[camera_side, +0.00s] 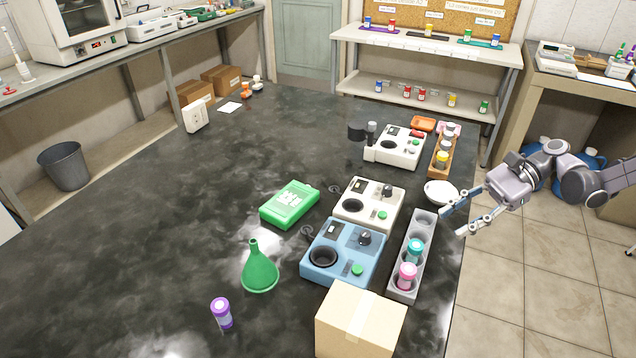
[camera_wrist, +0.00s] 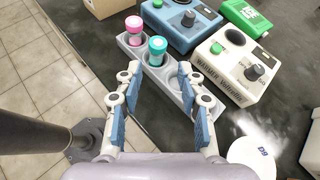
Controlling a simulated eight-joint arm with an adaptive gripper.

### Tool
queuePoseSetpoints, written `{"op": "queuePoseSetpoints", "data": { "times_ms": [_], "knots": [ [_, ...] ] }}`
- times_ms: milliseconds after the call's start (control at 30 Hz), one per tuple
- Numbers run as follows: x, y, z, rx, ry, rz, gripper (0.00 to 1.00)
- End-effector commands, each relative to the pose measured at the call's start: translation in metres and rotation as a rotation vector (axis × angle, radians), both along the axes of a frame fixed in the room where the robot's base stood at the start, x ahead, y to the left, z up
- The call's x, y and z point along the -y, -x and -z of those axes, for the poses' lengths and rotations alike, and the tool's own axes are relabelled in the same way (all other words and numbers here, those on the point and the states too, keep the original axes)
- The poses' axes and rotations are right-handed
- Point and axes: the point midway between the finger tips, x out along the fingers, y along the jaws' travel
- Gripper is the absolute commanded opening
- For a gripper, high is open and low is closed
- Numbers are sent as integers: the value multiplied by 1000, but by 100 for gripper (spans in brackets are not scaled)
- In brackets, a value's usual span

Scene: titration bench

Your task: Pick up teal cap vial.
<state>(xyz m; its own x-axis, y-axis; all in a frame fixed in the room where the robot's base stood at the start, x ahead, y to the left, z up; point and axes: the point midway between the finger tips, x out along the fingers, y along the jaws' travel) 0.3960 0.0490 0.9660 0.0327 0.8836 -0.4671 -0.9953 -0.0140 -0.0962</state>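The teal cap vial (camera_side: 414,250) stands upright in a grey rack (camera_side: 420,232) near the right edge of the black bench. In the wrist view the teal cap vial (camera_wrist: 157,50) shows just beyond my fingertips, a little left of centre. A pink cap vial (camera_side: 407,274) stands beside it in the rack's near end; it also shows in the wrist view (camera_wrist: 134,28). My gripper (camera_side: 452,223) is open and empty, to the right of the rack's far half. The wrist view shows a wide gap between the blue-padded fingers (camera_wrist: 160,80).
A blue device (camera_side: 343,252) and a white device (camera_side: 368,204) stand left of the rack. A cardboard box (camera_side: 360,322) is at its near end. A white round dish (camera_side: 441,193) lies close to my gripper; a wooden rack (camera_side: 441,158) stands behind.

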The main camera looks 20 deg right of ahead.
Motion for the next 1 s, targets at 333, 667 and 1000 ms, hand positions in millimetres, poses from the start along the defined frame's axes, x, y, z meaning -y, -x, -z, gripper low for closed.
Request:
{"op": "queuePoseSetpoints", "data": {
  "times_ms": [333, 667, 1000],
  "knots": [
    [-2, 1, 11, -100, -98, 7, 39],
    [-41, 0, 27, -98, -96, 8, 39],
    [-73, 1, 40, -98, -96, 6, 39]
  ]
}}
